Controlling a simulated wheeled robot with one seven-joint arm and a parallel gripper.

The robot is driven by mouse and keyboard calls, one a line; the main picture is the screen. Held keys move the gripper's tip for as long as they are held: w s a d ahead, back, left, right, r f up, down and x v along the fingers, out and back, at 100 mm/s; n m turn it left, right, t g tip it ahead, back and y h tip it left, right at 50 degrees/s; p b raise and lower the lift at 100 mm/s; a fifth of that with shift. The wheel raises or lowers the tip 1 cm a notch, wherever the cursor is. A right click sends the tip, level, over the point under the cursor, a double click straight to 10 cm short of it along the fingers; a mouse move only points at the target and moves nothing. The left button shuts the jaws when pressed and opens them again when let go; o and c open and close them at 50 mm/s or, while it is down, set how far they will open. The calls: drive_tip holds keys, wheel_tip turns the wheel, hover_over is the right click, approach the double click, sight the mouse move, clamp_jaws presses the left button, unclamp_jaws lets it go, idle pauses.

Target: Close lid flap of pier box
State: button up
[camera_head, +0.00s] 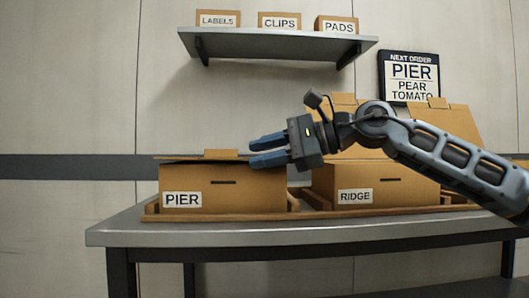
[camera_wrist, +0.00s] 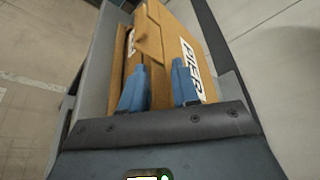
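The brown cardboard pier box (camera_head: 230,195), labelled PIER, stands at the left of the table. Its lid flap (camera_head: 221,154) lies low across the top with a small tab standing up. A dark line shows under its left edge, and I cannot tell whether it lies fully flat. My gripper (camera_head: 256,152) is at the upper right of the box, fingers pointing left, apart and with nothing between them. In the wrist view my blue fingers (camera_wrist: 159,70) are over the box (camera_wrist: 188,50), its label on the right. A dark gap runs along the box's left side there.
The ridge box (camera_head: 380,186), its lid raised, stands right of the pier box, with another raised flap behind. Both boxes sit in wooden trays on the grey table (camera_head: 125,233). A wall shelf (camera_head: 280,45) holds three small boxes beside an order sign (camera_head: 410,78) reading PIER.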

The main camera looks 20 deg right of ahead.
drive_tip(key=shift+d, duration=0.1)
drive_tip(key=p+v, duration=0.2)
drive_tip(key=v, duration=0.5)
drive_tip(key=shift+s+d, duration=0.25)
drive_tip(key=shift+r, duration=0.1)
